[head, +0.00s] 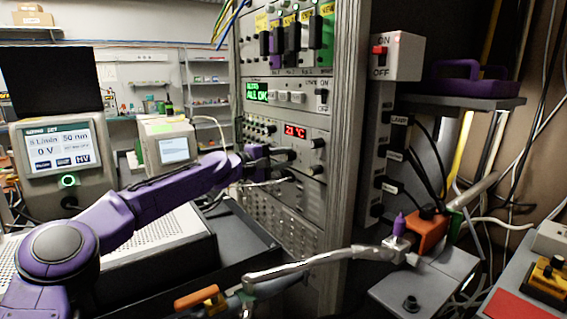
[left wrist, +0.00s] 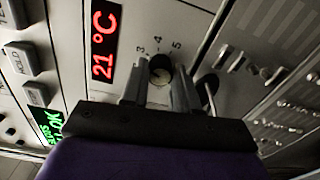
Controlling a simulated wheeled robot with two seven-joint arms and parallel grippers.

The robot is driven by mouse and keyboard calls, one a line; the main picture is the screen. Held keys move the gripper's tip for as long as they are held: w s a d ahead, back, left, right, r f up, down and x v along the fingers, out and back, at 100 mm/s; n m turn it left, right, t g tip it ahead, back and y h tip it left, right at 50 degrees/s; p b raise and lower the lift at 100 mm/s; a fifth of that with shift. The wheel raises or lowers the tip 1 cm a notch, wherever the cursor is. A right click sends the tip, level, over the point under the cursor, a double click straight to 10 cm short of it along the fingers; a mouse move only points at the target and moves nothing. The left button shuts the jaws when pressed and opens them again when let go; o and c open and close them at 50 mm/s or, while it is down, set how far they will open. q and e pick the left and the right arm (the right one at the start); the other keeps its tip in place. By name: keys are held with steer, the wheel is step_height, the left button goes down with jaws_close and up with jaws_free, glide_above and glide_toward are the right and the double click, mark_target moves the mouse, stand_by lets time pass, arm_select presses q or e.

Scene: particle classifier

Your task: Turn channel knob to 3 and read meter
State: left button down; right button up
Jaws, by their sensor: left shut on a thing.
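The channel knob (left wrist: 160,68) is a small round dark knob on the grey rack panel, with the numbers 3, 4 and 5 printed beside it. My left gripper (left wrist: 157,88) has one finger on each side of the knob and is shut on it. Which number the knob points to cannot be made out. In the head view my left gripper (head: 286,164) reaches the panel and hides the knob. A red meter display (head: 296,132) reads 21 °C; it also shows in the left wrist view (left wrist: 103,45). My right gripper is not in view.
A green display (head: 257,92) and buttons sit above on the rack. A box with a red switch (head: 396,56) is at the right.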

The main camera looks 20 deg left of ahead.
arm_select(q)
steer(key=shift+m, duration=0.3)
steer(key=c, duration=0.8)
jaws_free()
steer(key=shift+c, duration=0.2)
steer(key=shift+s, duration=0.1)
steer(key=b+v, duration=0.1)
steer(key=v, duration=0.9)
steer(key=shift+s+a, duration=0.15)
steer(key=shift+s, duration=0.05)
steer(key=shift+f, duration=0.1)
